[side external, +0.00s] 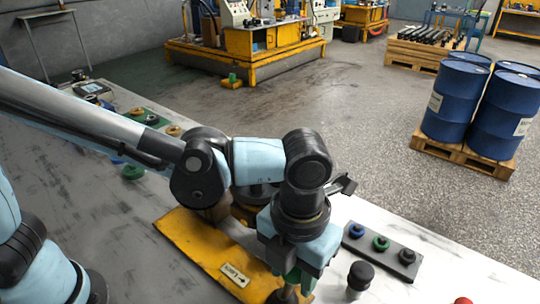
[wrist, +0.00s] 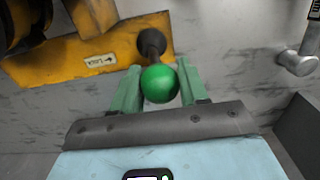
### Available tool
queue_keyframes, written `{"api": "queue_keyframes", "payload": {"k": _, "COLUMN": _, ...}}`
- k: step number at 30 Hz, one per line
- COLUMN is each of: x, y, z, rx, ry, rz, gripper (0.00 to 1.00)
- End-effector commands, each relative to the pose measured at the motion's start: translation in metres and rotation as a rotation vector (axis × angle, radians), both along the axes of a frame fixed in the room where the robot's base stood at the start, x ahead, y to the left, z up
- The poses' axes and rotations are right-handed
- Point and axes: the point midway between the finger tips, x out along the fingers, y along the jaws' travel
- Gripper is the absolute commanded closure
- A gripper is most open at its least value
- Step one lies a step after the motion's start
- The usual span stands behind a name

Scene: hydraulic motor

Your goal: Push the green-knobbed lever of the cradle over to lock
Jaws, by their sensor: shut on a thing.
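The yellow cradle base (side external: 190,240) lies on the grey bench, with a white arrow label (side external: 235,274) on it. In the wrist view the cradle base (wrist: 50,72) carries a "LOCK" label (wrist: 100,61) with an arrow pointing left. The lever's green knob (wrist: 160,85) sits between the two green fingers of my gripper (wrist: 158,82), which is shut on it. The dark lever shaft (wrist: 151,45) runs from the knob to the right end of the base. In the side view my gripper (side external: 290,278) points down over the base's near end, and the knob is hidden.
A black-capped post (side external: 360,276) stands on the bench right of my gripper. Behind it lies a dark strip (side external: 383,254) with blue, green and black round parts. A red knob (side external: 463,301) shows at the bottom edge. Blue barrels (side external: 455,100) stand on a pallet beyond the bench.

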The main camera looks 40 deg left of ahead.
Motion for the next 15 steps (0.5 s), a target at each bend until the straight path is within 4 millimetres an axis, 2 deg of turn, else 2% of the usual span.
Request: {"api": "queue_keyframes", "payload": {"k": 15, "x": -0.0003, "y": -0.0053, "z": -0.0008, "rx": -0.003, "ry": 0.0, "rz": -0.002, "gripper": 0.74}}
